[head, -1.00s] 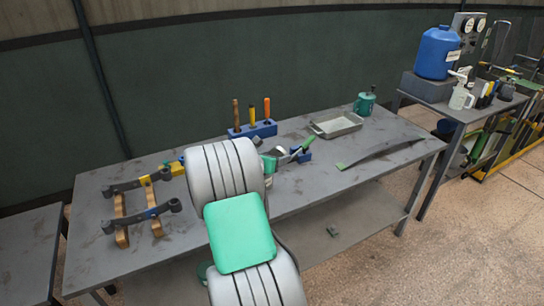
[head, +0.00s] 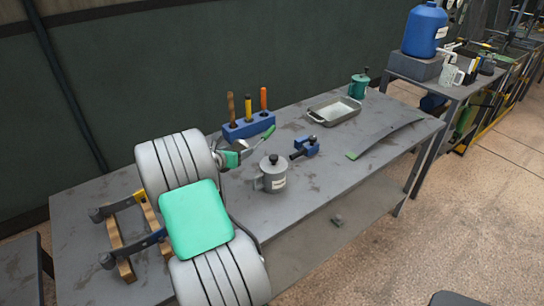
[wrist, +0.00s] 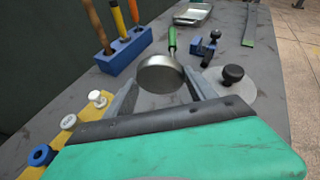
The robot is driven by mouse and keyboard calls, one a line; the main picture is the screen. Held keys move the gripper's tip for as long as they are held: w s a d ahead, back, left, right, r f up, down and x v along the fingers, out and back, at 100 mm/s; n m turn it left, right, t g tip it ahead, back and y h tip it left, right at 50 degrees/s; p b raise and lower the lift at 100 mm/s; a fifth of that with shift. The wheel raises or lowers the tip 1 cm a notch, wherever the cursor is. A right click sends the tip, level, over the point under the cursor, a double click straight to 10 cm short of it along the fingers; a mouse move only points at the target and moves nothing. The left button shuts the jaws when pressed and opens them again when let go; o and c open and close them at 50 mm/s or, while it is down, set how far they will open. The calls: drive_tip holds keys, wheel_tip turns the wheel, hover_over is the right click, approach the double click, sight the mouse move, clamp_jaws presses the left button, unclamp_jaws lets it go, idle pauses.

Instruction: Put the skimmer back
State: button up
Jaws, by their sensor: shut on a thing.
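The skimmer has a round grey metal head (wrist: 160,74) and a green handle (wrist: 172,40). In the wrist view its head lies between the two fingers of my gripper (wrist: 163,98), which is shut on it. The handle points away from me. In the head view the green handle (head: 264,134) sticks out to the right of my gripper (head: 230,157), above the bench (head: 330,165). My arm hides part of the gripper there. I cannot tell the exact gap between skimmer and bench.
A grey canister with a black knob (head: 272,178) stands right of my gripper. A blue clamp-like block (head: 306,147) is beyond it. A blue holder (head: 248,129) with three handled tools stands behind. A metal tray (head: 334,112) and a thin strip (head: 385,138) lie farther right.

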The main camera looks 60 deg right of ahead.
wheel_tip(320, 180, down, 11)
drive_tip(key=shift+w+r+p, duration=0.1)
drive_tip(key=shift+w+p, duration=0.05)
drive_tip(key=shift+p, duration=0.15)
drive_tip(key=o, duration=1.2)
drive_tip(key=shift+f, duration=0.25)
drive_tip(key=o, duration=0.4)
drive_tip(key=shift+o, duration=0.2)
drive_tip(key=shift+r, duration=0.15)
